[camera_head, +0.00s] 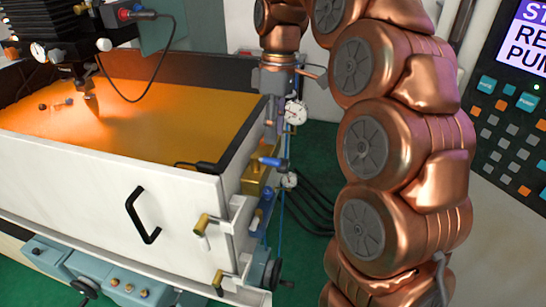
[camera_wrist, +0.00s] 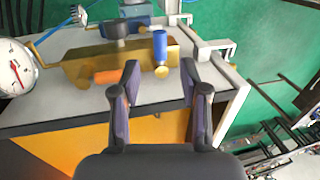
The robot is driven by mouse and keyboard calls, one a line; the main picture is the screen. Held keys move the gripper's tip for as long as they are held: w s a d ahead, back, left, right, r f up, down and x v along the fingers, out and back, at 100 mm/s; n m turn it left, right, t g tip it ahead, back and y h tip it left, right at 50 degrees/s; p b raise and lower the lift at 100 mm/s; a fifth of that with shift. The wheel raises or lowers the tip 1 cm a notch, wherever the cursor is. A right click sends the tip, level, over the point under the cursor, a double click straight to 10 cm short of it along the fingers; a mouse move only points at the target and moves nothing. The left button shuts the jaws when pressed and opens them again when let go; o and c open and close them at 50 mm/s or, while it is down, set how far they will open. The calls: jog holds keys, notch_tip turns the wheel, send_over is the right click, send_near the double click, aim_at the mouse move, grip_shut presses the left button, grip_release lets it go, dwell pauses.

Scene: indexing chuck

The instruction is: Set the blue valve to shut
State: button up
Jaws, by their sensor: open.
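The blue valve handle (camera_wrist: 160,45) shows in the wrist view as a short blue lever with a round brass end, on a brass block (camera_wrist: 88,62). My gripper (camera_wrist: 160,68) is open, with its two dark fingers on either side of the lever's brass end in the picture. I cannot tell whether either finger touches it. In the head view the blue handle (camera_head: 272,163) sticks out sideways above the brass block (camera_head: 254,182) at the tank's corner. My gripper's fingers are not clear there.
A white-walled tank (camera_head: 110,165) with an orange interior stands at left. Dial gauges (camera_head: 295,112) (camera_wrist: 15,68) are close to the valve. An orange part (camera_wrist: 107,76) lies near the left finger. Dark hoses (camera_head: 312,205) run beside the corner. A control panel (camera_head: 515,110) stands at right.

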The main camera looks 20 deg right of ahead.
jog(key=shift+s+a+f+p, duration=0.1)
jog(key=shift+s+f+p, duration=0.05)
jog(key=shift+f, duration=0.85)
jog(key=shift+s+a+f+p, duration=0.1)
jog(key=shift+s+a+f, duration=0.05)
jog(key=shift+f, duration=0.8)
jog(key=shift+s+a+f+p, duration=0.1)
jog(key=shift+s+f+p, duration=0.05)
jog(key=shift+f, duration=0.85)
grip_shut()
